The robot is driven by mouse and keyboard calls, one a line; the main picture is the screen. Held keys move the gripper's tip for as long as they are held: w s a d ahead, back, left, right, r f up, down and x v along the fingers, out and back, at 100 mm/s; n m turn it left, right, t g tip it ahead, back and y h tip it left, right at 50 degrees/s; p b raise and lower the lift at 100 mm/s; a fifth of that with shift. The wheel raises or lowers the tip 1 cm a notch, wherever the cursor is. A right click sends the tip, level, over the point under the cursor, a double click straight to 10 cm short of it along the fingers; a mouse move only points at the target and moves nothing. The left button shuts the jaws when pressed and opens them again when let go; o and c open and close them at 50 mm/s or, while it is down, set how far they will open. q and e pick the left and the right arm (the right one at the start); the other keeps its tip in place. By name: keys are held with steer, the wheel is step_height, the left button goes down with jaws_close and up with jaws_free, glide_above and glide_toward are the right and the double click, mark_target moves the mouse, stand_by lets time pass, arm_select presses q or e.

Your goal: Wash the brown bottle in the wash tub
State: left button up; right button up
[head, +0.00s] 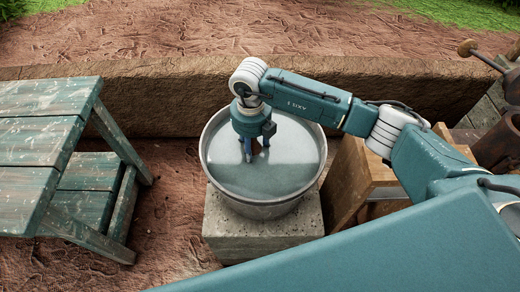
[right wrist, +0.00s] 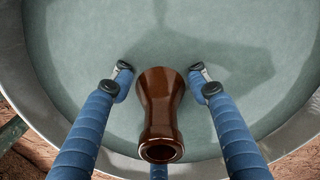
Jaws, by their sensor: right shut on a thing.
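The wash tub (head: 212,172) is a round metal basin of grey-green water on a stone block. My right gripper (head: 254,156) points down into the tub, left of its middle. In the right wrist view the glossy brown bottle (right wrist: 160,108) lies between the blue fingers of this gripper (right wrist: 163,82), its open mouth towards the camera. The gripper is shut on the bottle. I cannot tell how deep the bottle sits in the water. My left gripper is out of view.
A worn green wooden table (head: 40,135) stands left of the tub, with a gap of bare earth between. A low mud wall (head: 150,95) runs behind. A wooden stool (head: 350,180) stands close on the right. Dark metal vessels (head: 498,140) are at the far right.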

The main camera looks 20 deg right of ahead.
steer(key=shift+s+d+p, duration=0.5)
steer(key=shift+s+d, duration=0.3)
steer(key=shift+d, duration=2.1)
steer(key=a, duration=0.2)
steer(key=w+a+b, duration=0.1)
steer(key=a, duration=0.1)
steer(key=shift+w+a, duration=0.1)
steer(key=shift+w, duration=0.05)
steer(key=shift+w+a+b, duration=0.15)
steer(key=shift+a+b, duration=0.3)
steer(key=shift+a, duration=0.25)
arm_select(q)
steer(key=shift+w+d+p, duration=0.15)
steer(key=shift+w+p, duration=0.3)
steer(key=shift+p, duration=0.05)
arm_select(e)
steer(key=d, duration=0.2)
steer(key=s+d, duration=0.1)
steer(key=d, duration=0.2)
steer(key=shift+s+d, duration=0.3)
arm_select(q)
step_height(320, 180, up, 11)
steer(key=p, duration=1.1)
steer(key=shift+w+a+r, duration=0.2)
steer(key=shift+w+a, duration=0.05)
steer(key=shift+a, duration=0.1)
arm_select(e)
step_height(320, 180, up, 18)
steer(key=shift+f, duration=0.15)
